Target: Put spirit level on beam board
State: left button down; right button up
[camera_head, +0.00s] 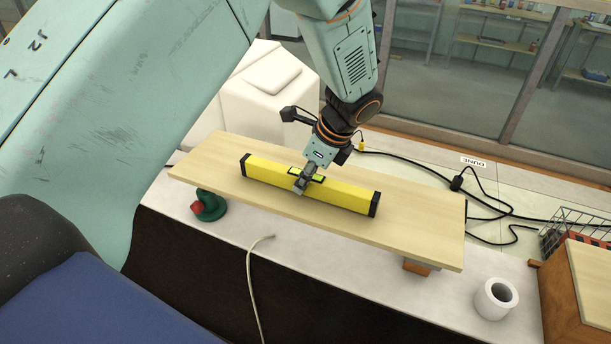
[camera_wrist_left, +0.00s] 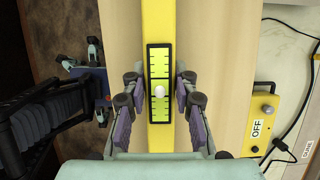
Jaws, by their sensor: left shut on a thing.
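The spirit level (camera_head: 345,195) is a long yellow bar with black end caps and lies along the pale wooden beam board (camera_head: 422,232). My left gripper (camera_head: 301,183) reaches down from above and is shut on the level near its middle. In the left wrist view the two fingers of the gripper (camera_wrist_left: 159,100) flank the level (camera_wrist_left: 158,22) at its green vial window (camera_wrist_left: 159,65). The beam board (camera_wrist_left: 221,60) shows beneath it. I cannot tell whether the level rests fully on the board. My right gripper is not in view.
The board stands raised above a pale bench; an orange-brown block (camera_head: 417,267) is under its right end. A green and red object (camera_head: 207,206) sits by its left front edge. A white roll (camera_head: 495,299) and wire basket (camera_head: 576,229) are right. Black cables (camera_head: 457,183) lie behind.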

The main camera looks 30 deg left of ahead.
pick_arm(q)
jog(key=c, duration=1.5)
grip_release()
jog(key=shift+d+f, duration=0.1)
jog(key=shift+f, duration=0.05)
jog(key=o, duration=0.4)
jog(key=shift+w, duration=0.25)
jog(key=shift+o, duration=0.2)
jog(key=shift+s, duration=0.1)
jog(key=shift+s, duration=0.1)
